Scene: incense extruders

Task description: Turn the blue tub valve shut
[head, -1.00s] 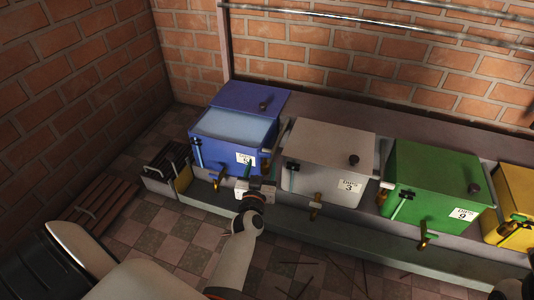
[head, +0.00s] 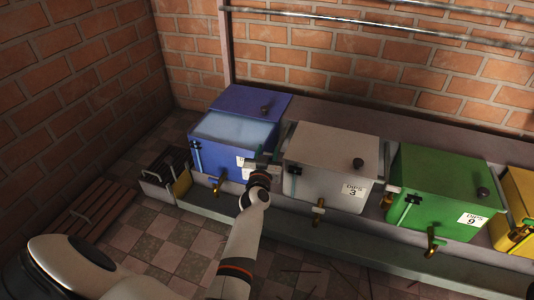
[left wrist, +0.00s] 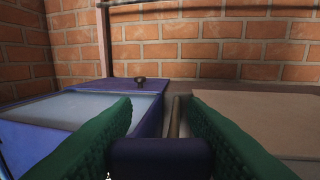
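The blue tub (head: 235,162) stands at the left end of the row, its lid back and pale liquid inside. A brass valve (head: 217,185) sticks out low on its front. My left gripper (head: 262,163) is at the tub's right front corner, right of the brass valve and higher, partly covering the white label. In the left wrist view the green fingers (left wrist: 160,122) are spread apart. A dark blue bar (left wrist: 160,158) lies across the gap between them; I cannot tell whether it is gripped. The blue tub (left wrist: 85,82) is at left there. My right gripper is not in view.
A grey tub (head: 325,155), a green tub (head: 440,185) and a yellow tub (head: 518,190) stand to the right, each with a brass tap. A thin brown rod (left wrist: 175,117) shows between the fingers. Brick walls close the back and left.

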